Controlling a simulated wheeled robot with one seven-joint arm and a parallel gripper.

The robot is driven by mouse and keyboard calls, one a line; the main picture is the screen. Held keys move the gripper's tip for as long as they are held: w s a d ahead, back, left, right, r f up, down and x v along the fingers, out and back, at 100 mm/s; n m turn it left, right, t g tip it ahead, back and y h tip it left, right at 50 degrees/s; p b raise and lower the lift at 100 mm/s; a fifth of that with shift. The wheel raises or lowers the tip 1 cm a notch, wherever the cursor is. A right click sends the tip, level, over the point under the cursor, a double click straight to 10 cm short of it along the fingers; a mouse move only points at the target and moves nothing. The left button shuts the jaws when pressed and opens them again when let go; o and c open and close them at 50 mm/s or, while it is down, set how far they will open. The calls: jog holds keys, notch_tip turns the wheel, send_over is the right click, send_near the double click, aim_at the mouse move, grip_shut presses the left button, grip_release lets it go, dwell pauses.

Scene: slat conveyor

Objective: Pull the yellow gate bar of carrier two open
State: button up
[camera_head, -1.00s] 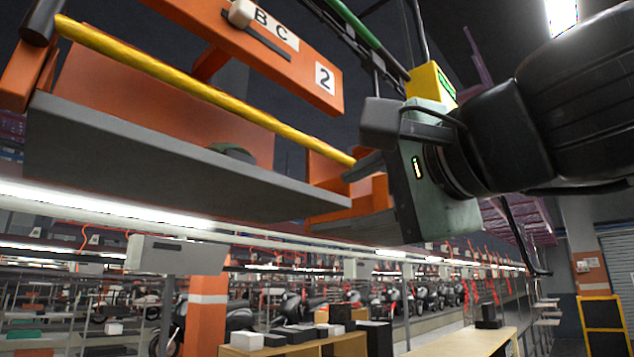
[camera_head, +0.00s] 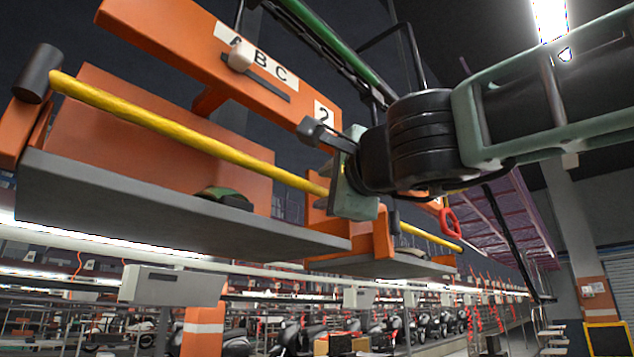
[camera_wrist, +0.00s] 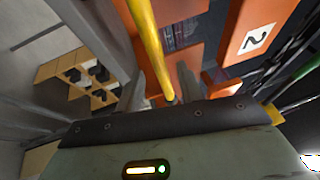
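Carrier two has an orange header (camera_head: 215,45) marked A B C and 2, an orange back panel and a grey shelf (camera_head: 150,205). Its yellow gate bar (camera_head: 190,135) runs across the open front from a dark pivot at the left down to my gripper (camera_head: 333,170) at the right. In the wrist view the bar (camera_wrist: 150,45) comes down between the two grey fingers of my gripper (camera_wrist: 160,90). The fingers stand apart, with gaps beside the bar. The bar's right end is close to the palm; whether it touches cannot be told.
A dark green object (camera_head: 224,198) lies on the shelf. Another carrier with a yellow bar (camera_head: 430,236) hangs behind, near a red loop (camera_head: 450,223). A green rail (camera_head: 335,50) runs overhead. A grey box (camera_head: 172,285) is mounted below the carrier.

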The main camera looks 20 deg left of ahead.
aim_at(319, 189)
jog(key=shift+p+x, duration=0.55)
jog(key=shift+x, duration=1.45)
grip_shut()
